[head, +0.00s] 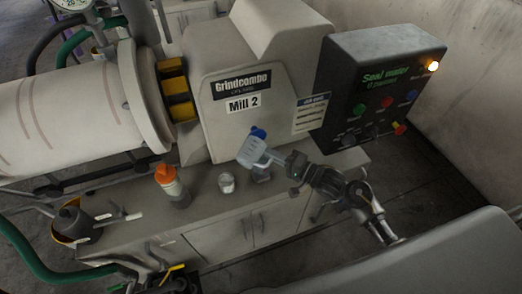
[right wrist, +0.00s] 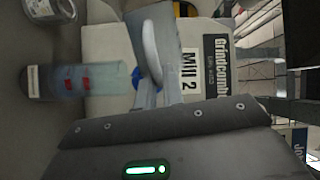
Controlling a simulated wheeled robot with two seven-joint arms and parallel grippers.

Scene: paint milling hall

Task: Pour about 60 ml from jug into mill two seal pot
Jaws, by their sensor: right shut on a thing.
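The jug (head: 252,151), pale and translucent with a blue part at its top, is in my right gripper (head: 276,158), in front of the Mill 2 housing. The jug also shows in the right wrist view (right wrist: 153,50). A clear pot with red marks (right wrist: 100,79) and a dark base, apparently the seal pot, is just below the jug; in the head view it (head: 262,174) is partly hidden. Pouring liquid cannot be made out. My left gripper is not in view.
A small open cup (head: 227,183) and an orange-capped bottle (head: 172,186) stand on the bench (head: 205,208) to the left. The Mill 2 housing (head: 240,85) rises behind.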

